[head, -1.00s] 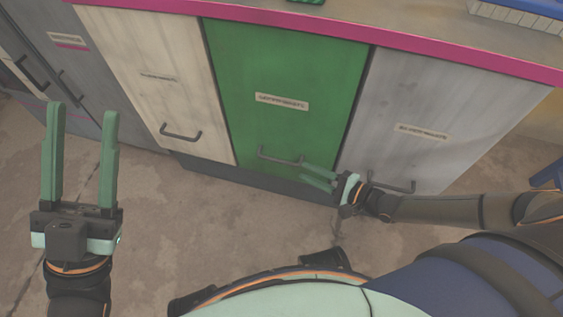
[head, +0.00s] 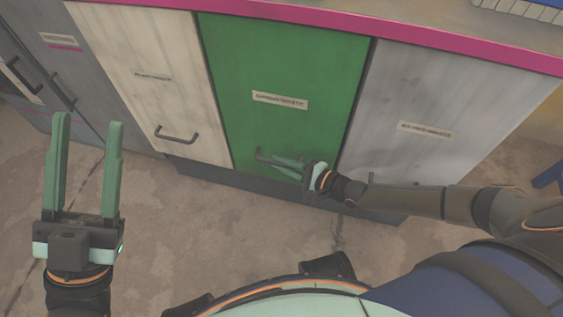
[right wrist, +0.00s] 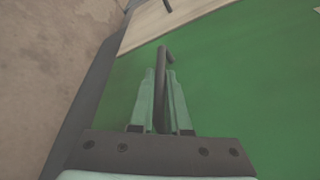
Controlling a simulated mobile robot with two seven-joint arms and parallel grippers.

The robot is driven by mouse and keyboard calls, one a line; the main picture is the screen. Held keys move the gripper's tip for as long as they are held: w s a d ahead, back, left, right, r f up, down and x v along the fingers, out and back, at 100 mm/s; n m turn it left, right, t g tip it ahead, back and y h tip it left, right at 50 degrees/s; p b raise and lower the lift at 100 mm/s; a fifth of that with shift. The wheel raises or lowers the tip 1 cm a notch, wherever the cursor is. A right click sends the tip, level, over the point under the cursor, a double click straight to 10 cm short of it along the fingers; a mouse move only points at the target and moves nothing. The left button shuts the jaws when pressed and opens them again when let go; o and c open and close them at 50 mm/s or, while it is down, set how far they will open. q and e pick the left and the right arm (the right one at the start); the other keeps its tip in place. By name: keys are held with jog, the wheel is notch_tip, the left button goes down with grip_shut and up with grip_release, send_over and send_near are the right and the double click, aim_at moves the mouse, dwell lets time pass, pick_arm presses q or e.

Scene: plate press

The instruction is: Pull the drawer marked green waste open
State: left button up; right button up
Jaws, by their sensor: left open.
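The green drawer (head: 285,75) has a pale label (head: 280,100) in the head view, too small to read surely. It looks closed, flush with its neighbours. Its dark bar handle (head: 268,158) is low on the front, partly hidden by my right gripper (head: 288,168). In the right wrist view the handle (right wrist: 161,75) runs between the two green fingers of my right gripper (right wrist: 161,95). They sit close on both sides and look shut on it. My left gripper (head: 87,165) is open and empty, away from the cabinet at the left.
A cream drawer (head: 155,75) with its own handle (head: 177,138) is on the left. A grey drawer (head: 420,110) is on the right, its handle hidden by my right arm. A pink-edged countertop (head: 400,36) runs above. The concrete floor (head: 190,230) in front looks free.

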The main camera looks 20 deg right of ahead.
grip_shut()
dwell(1.0)
jog(key=shift+s, duration=0.1)
